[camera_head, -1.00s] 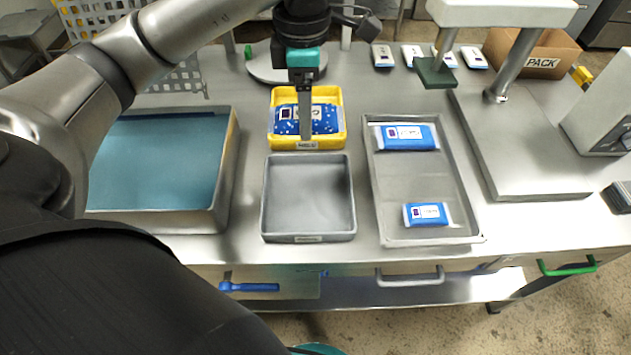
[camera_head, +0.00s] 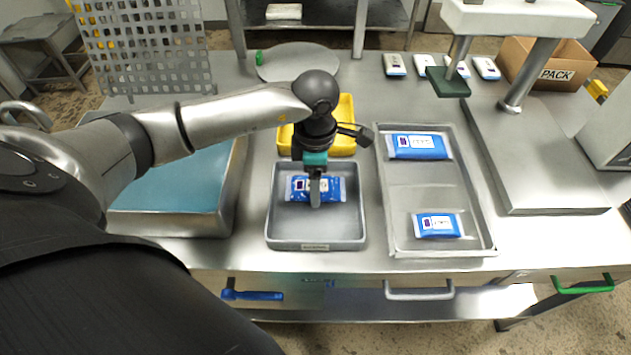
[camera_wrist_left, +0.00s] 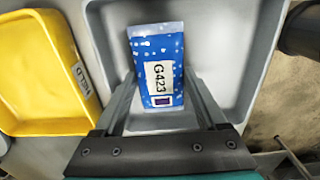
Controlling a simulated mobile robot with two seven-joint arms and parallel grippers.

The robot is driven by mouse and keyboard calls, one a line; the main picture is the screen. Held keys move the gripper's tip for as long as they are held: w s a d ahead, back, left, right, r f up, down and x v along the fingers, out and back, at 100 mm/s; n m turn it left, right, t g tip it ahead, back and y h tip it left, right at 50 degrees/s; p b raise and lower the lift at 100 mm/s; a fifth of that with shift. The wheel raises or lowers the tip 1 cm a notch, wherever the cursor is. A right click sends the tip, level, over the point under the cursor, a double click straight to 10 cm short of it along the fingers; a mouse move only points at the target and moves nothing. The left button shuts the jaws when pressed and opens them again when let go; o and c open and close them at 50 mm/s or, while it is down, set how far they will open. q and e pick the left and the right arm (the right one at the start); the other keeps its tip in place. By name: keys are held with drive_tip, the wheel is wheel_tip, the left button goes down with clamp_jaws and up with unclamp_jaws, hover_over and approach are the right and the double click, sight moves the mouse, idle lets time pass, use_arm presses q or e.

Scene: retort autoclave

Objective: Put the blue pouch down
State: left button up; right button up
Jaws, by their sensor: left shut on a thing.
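The blue pouch (camera_head: 300,190) has white specks and a white label reading G423; it also shows in the left wrist view (camera_wrist_left: 158,50). My left gripper (camera_head: 315,203) points down over the grey tray (camera_head: 285,232) and is shut on the pouch, with one finger (camera_wrist_left: 162,98) along each side of it in the wrist view. The pouch is inside the tray's outline; I cannot tell whether it touches the tray floor. The yellow bin (camera_head: 346,112) stands just behind the tray, partly hidden by my arm. In the wrist view the visible part of the yellow bin (camera_wrist_left: 35,70) is empty.
A metal tray (camera_head: 400,188) with two blue-and-white packs stands close on the right. A teal-topped block (camera_head: 190,195) stands on the left. Several white packs (camera_head: 395,65) and a cardboard box (camera_head: 545,65) are at the back right. A steel plate (camera_head: 550,170) lies far right.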

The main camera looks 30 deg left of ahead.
use_arm(q)
drive_tip(key=shift+f, duration=0.15)
drive_tip(key=shift+f, duration=0.1)
drive_tip(key=o, duration=1.4)
drive_tip(key=shift+c, duration=0.2)
drive_tip(key=shift+w+r, duration=0.1)
drive_tip(key=shift+r, duration=0.35)
wheel_tip(320, 180, up, 12)
drive_tip(key=p, duration=0.1)
drive_tip(key=shift+f, duration=0.25)
